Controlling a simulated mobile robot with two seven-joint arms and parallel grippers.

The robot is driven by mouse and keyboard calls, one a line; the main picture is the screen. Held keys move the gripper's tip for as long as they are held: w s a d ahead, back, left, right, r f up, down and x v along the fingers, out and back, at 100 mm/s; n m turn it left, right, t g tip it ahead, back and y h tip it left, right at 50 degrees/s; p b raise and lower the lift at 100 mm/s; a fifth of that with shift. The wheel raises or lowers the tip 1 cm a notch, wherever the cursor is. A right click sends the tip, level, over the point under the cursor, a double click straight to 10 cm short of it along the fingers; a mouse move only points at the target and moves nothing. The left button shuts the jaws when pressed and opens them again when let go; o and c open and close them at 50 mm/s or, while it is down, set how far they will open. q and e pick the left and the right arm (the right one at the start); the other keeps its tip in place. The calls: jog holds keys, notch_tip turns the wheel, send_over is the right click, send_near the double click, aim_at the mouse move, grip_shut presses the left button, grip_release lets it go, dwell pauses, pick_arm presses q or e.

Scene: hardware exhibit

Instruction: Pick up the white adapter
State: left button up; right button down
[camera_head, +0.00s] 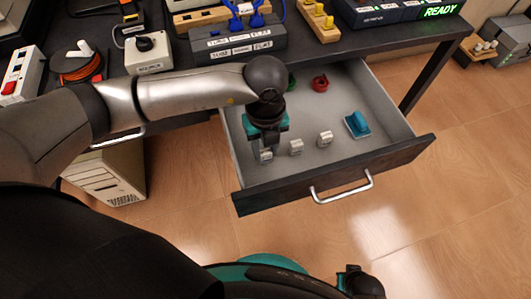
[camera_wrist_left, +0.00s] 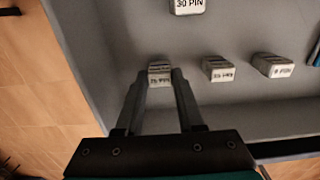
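Three small white adapters sit in a row in the open drawer (camera_head: 314,187): the left one (camera_head: 265,156), the middle one (camera_head: 296,147) and the right one (camera_head: 325,138). My left gripper (camera_head: 263,149) points down at the left adapter. In the left wrist view, the left gripper (camera_wrist_left: 160,73) has its fingers on either side of that adapter (camera_wrist_left: 160,78); I cannot tell whether they press on it. The middle adapter (camera_wrist_left: 218,70) and the right adapter (camera_wrist_left: 273,66) lie apart to its right. Another white piece marked 30 PIN (camera_wrist_left: 187,6) lies farther in.
The drawer also holds a blue piece (camera_head: 357,124), a red piece (camera_head: 320,83) and a partly hidden green one (camera_head: 291,82). The drawer's left wall (camera_wrist_left: 80,65) is close to my left gripper. The black table (camera_head: 195,60) above bears several devices.

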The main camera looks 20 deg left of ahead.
pick_arm(q)
grip_shut()
dwell(0.3)
